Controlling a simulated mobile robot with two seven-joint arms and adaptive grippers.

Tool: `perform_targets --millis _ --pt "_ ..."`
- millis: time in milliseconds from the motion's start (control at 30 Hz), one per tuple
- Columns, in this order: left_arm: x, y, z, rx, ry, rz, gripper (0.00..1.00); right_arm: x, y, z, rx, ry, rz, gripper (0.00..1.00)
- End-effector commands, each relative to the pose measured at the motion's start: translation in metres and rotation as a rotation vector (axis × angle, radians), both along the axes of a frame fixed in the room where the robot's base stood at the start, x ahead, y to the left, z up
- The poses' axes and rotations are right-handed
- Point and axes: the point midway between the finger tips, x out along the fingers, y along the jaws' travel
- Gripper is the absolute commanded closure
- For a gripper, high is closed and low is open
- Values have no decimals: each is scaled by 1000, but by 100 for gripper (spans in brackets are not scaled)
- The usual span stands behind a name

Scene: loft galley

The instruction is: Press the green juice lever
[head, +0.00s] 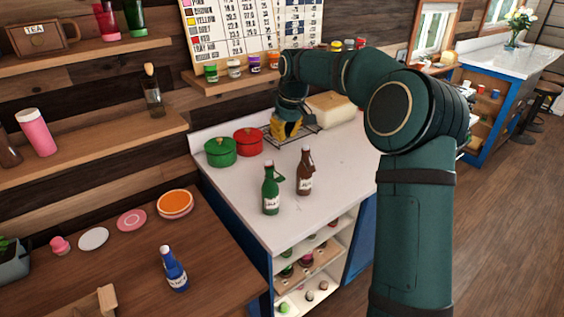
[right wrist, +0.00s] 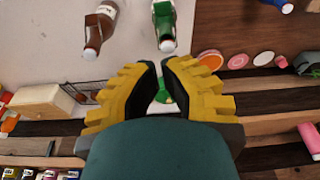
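A green bottle (head: 270,195) with a pale label stands upright on the white counter. A small green piece (head: 280,178) juts from its upper right side; I cannot tell whether it is the lever. The bottle's neck also shows at the top of the right wrist view (right wrist: 165,30). My right gripper (head: 288,130) is above the counter's back part, beyond the bottle and apart from it. In the right wrist view its yellow fingers (right wrist: 160,65) are separated by a narrow gap, empty, with something green visible beyond. My left gripper is out of view.
A brown bottle (head: 305,175) stands just right of the green one. Green (head: 220,153) and red (head: 248,142) pots stand left of a wire rack (head: 306,129); a cream box (head: 333,108) is behind. A blue bottle (head: 172,270) stands on the wooden counter.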

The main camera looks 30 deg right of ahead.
Motion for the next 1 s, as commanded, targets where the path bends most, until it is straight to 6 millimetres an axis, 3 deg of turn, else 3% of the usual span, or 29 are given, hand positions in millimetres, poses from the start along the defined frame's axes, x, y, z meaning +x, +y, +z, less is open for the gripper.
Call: perform_targets --millis 300,467,1000 --pt "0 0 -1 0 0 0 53 0 0 -1 0 0 0 100" --pt "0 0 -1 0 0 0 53 2 1 -12 1 2 0 100" --pt "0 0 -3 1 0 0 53 20 3 -108 1 2 -1 100"
